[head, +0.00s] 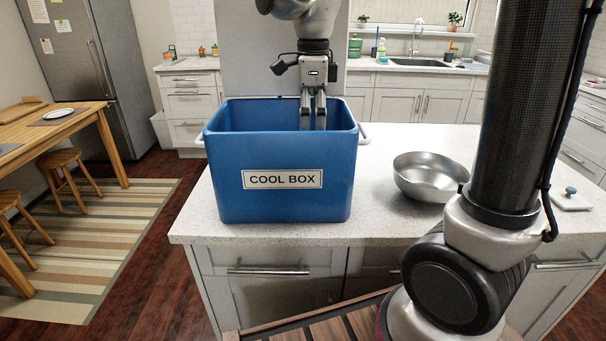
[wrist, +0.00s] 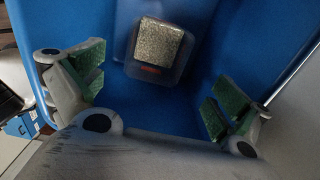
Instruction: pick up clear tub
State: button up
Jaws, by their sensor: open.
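A blue cool box (head: 284,150) with a "COOL BOX" label stands on the pale counter. My gripper (head: 313,122) points down into the box from above, near its back right. In the wrist view my gripper (wrist: 160,95) has its green-padded fingers spread wide with nothing between them. A small clear tub (wrist: 158,50) with pale, grainy contents and a small orange mark lies inside the blue box, ahead of the fingers and apart from them. The tub is hidden by the box wall in the head view.
A metal bowl (head: 430,177) stands on the counter to the right of the box. A white lid with a grey knob (head: 571,198) lies at the far right. The box walls stand close around my gripper.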

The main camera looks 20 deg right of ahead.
notch_tip(320, 180, down, 7)
jog(key=shift+s+a+f, duration=0.15)
jog(key=shift+s+a, duration=0.05)
jog(key=shift+a, duration=0.05)
jog(key=c, duration=1.9)
